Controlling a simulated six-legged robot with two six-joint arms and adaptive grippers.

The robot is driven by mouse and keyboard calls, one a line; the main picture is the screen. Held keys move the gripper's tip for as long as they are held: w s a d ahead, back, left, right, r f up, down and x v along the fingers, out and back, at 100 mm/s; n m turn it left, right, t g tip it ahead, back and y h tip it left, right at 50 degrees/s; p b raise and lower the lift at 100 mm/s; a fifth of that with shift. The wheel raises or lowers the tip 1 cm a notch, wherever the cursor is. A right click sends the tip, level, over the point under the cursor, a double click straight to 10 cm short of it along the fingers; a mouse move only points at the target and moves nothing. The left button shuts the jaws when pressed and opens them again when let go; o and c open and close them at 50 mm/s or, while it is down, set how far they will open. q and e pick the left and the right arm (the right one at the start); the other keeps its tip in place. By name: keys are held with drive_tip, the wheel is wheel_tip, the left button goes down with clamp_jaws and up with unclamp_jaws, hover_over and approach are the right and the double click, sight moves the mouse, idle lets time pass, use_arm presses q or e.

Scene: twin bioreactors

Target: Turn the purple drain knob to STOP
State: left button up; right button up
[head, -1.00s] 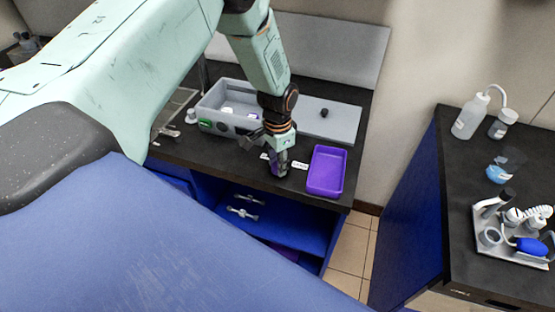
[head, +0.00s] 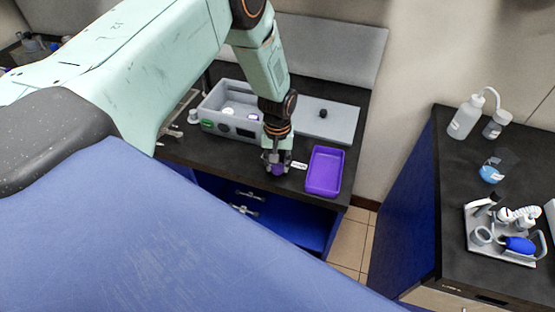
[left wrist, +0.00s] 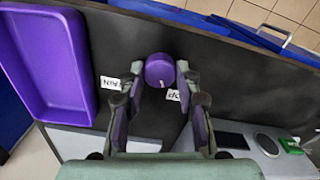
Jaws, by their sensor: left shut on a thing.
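The purple drain knob (head: 278,170) is on the dark bench top, left of the purple tray. In the left wrist view the round knob (left wrist: 159,69) has a small white mark on its edge nearest the gripper's palm. My left gripper (head: 277,166) points down at it. Its two fingers (left wrist: 158,80) are shut on the knob, one on each side. A white label (left wrist: 110,83) lies on one side of the knob. Another, the STOP label (left wrist: 174,95), is partly hidden by a finger. My right gripper is not in view.
The purple tray (head: 340,172) stands close to the right of the gripper. A grey box (head: 237,128) with a green label and a dark dial is behind to the left. Blue drawers (head: 290,226) are below the bench edge. A second bench with bottles (head: 465,118) stands at right.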

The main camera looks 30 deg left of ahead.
sight(278, 166)
use_arm(q)
drive_tip(key=shift+w+r+n+p, duration=0.1)
drive_tip(key=shift+n+p, duration=0.15)
drive_tip(key=shift+n, duration=0.7)
drive_tip(key=shift+w+r+n+p, duration=0.1)
drive_tip(key=shift+n+p, duration=0.15)
drive_tip(key=shift+n, duration=0.7)
drive_tip(key=shift+f, duration=0.1)
drive_tip(key=o, duration=1.2)
drive_tip(key=shift+s, duration=0.15)
drive_tip(key=shift+c, duration=0.2)
wheel_tip(278, 166, up, 12)
